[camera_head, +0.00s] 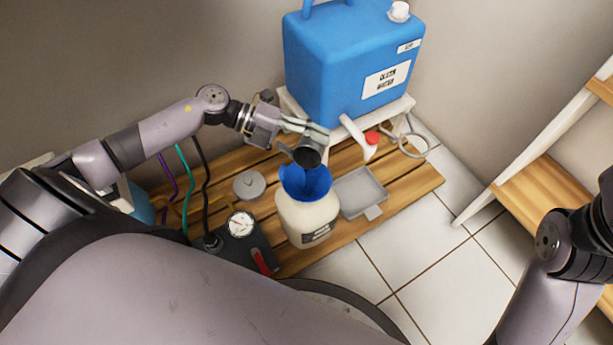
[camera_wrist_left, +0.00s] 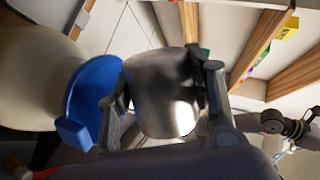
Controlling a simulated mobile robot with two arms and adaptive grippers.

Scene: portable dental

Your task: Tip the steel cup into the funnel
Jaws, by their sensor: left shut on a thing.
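The steel cup (camera_head: 309,152) is held by my left gripper (camera_head: 300,138) above the blue funnel (camera_head: 306,183). The cup looks tilted, its dark mouth toward the funnel. In the left wrist view the cup (camera_wrist_left: 163,92) sits between the two fingers of my left gripper (camera_wrist_left: 165,105), with the funnel (camera_wrist_left: 92,95) close beside it. The funnel stands in the mouth of a cream bottle (camera_head: 308,218) with a label. I cannot see what is in the cup or whether anything flows. My right gripper is outside the head view; only part of that arm shows.
A blue canister (camera_head: 345,65) stands on a white stand behind. A grey tray (camera_head: 361,192) lies right of the bottle. A round grey lid (camera_head: 249,184) and a gauge box (camera_head: 241,240) are left, with hoses. A shelf (camera_head: 550,185) stands right.

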